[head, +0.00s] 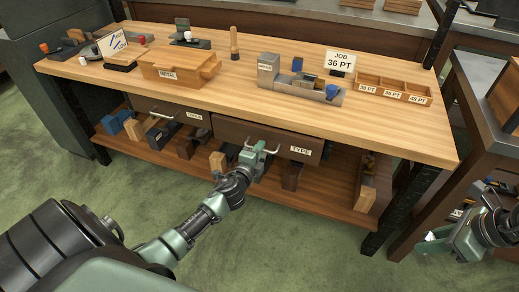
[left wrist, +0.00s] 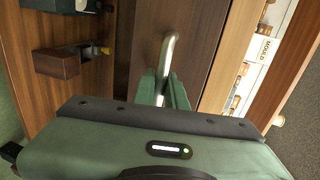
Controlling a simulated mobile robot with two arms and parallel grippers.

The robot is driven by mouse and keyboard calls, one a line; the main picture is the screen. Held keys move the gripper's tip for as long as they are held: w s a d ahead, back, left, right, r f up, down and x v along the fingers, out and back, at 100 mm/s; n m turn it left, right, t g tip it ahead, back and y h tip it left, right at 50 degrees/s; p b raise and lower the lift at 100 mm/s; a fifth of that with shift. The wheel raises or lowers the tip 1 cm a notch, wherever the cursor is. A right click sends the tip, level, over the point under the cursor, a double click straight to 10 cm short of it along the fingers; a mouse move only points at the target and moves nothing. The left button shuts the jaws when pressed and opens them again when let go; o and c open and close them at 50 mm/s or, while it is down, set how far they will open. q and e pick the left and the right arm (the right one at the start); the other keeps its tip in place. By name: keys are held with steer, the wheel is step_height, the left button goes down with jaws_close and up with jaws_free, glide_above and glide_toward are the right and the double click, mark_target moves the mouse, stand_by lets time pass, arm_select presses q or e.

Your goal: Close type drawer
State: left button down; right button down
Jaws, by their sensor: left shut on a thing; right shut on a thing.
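The type drawer (head: 262,136) is a dark wooden drawer front under the workbench top, with a white TYPE label and a metal handle (head: 274,151). My left gripper (head: 258,150) is shut on this handle at the drawer front. In the left wrist view, the green fingers (left wrist: 160,90) close around the silver handle (left wrist: 170,48) in front of the brown drawer front (left wrist: 145,35). How far the drawer stands out is hard to tell. My right gripper (head: 432,239) is at the lower right, away from the bench, shut on a small pale thing that is hardly visible.
A tools drawer (head: 170,111) is to the left. The lower shelf (head: 325,196) holds several blocks. Green floor in front is open.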

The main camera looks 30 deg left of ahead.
arm_select(q)
steer(key=shift+f, duration=0.1)
arm_select(e)
steer(key=shift+f+b, duration=0.3)
steer(key=shift+b, duration=0.05)
arm_select(q)
steer(key=x, duration=0.4)
steer(key=shift+r, duration=0.55)
arm_select(e)
steer(key=shift+r, duration=0.1)
arm_select(q)
steer(key=c, duration=1.5)
jaws_free()
steer(key=shift+w, duration=0.15)
steer(key=shift+o, duration=0.2)
steer(key=shift+f, duration=0.1)
arm_select(e)
steer(key=shift+w, duration=0.1)
arm_select(q)
steer(key=p+v, duration=0.1)
steer(key=v, duration=1.1)
steer(key=shift+p, duration=0.3)
arm_select(e)
steer(key=shift+r, duration=0.7)
arm_select(q)
steer(key=shift+a, duration=0.1)
